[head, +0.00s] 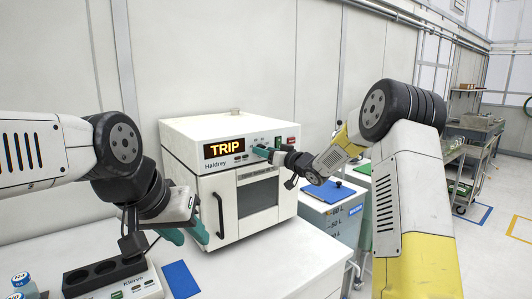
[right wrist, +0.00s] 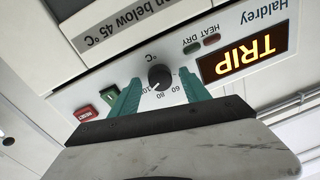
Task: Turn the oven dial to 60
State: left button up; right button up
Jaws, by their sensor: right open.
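The white oven (head: 215,180) stands on the bench with its door closed and its display (head: 224,148) reading TRIP; the display also shows upside down in the right wrist view (right wrist: 243,52). The black dial (right wrist: 159,77) has a 60, 80, 100 scale; its small white mark seems to lie toward the 100 side. My right gripper (right wrist: 158,88) is open, its teal fingers on either side of the dial; contact cannot be told. In the head view the right gripper (head: 268,153) hides the dial. My left gripper (head: 187,234) is open and empty in front of the oven's left side.
The oven's door handle (head: 219,215) is close to my left gripper. A Kleva device (head: 110,279), bottles (head: 22,283) and a blue mat (head: 181,279) lie at the front left.

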grip_shut()
jog(key=shift+n, duration=0.3)
jog(key=shift+a+n+h, duration=0.1)
jog(key=shift+n+h, duration=0.25)
jog(key=shift+n, duration=3.75)
jog(key=shift+n+h, duration=0.35)
jog(key=shift+n, duration=3.75)
